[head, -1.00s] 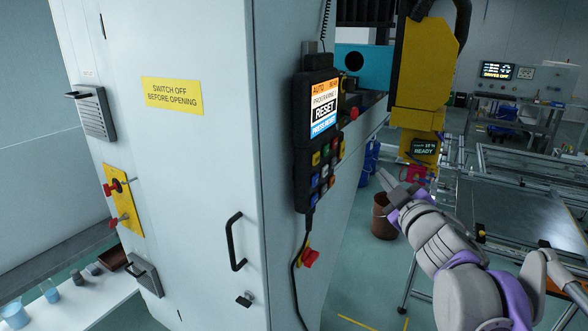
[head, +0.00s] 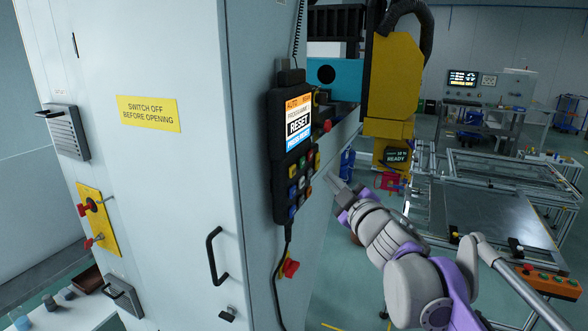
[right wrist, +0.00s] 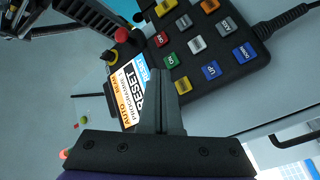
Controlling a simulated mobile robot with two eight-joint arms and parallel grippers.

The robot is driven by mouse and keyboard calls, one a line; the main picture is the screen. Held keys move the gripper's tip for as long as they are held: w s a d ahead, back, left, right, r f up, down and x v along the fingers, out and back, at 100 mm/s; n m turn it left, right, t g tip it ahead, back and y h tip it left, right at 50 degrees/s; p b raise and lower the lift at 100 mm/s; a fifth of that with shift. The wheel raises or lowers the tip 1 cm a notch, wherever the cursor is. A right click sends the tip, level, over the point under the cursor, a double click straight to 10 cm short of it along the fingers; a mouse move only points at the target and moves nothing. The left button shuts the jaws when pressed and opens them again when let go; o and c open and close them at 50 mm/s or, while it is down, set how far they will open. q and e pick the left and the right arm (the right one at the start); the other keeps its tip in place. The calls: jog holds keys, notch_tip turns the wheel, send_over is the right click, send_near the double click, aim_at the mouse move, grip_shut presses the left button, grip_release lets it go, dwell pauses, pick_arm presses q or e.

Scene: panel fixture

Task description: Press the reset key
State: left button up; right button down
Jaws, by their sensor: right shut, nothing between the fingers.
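The black hand-held pendant (head: 272,150) hangs on the side of the pale cabinet. Its lit screen (head: 298,124) reads RESET, with a blue line below it. Below the screen is a block of coloured keys (head: 301,183); their labels are too small in the head view to tell the reset key. My right gripper (head: 332,178) is shut and empty, just right of the keypad. In the right wrist view its fingertips (right wrist: 158,74) overlap the screen's edge beside the green and yellow keys (right wrist: 183,85); contact cannot be told. My left gripper is out of view.
A red mushroom button (head: 326,125) sticks out beside the screen. The cabinet's black handle (head: 216,256) and the pendant's cable (head: 279,275) are below left. A yellow machine head (head: 393,85) stands behind. A conveyor frame (head: 487,213) is at the right.

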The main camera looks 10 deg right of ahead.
aim_at(293, 171)
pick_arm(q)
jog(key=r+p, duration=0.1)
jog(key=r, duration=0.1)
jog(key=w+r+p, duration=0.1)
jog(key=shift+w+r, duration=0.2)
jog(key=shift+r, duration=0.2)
pick_arm(e)
jog(key=w+a, duration=0.1)
jog(key=a, duration=0.1)
jog(key=w+a, duration=0.2)
jog(key=shift+w+a, duration=0.15)
jog(key=shift+a, duration=0.2)
dwell(1.1)
pick_arm(q)
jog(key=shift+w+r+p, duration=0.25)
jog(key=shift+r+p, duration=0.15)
jog(key=shift+p, duration=0.1)
pick_arm(e)
jog(key=shift+w+a, duration=0.3)
jog(key=shift+a, duration=0.1)
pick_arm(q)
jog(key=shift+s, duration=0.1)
pick_arm(e)
jog(key=shift+s, duration=0.15)
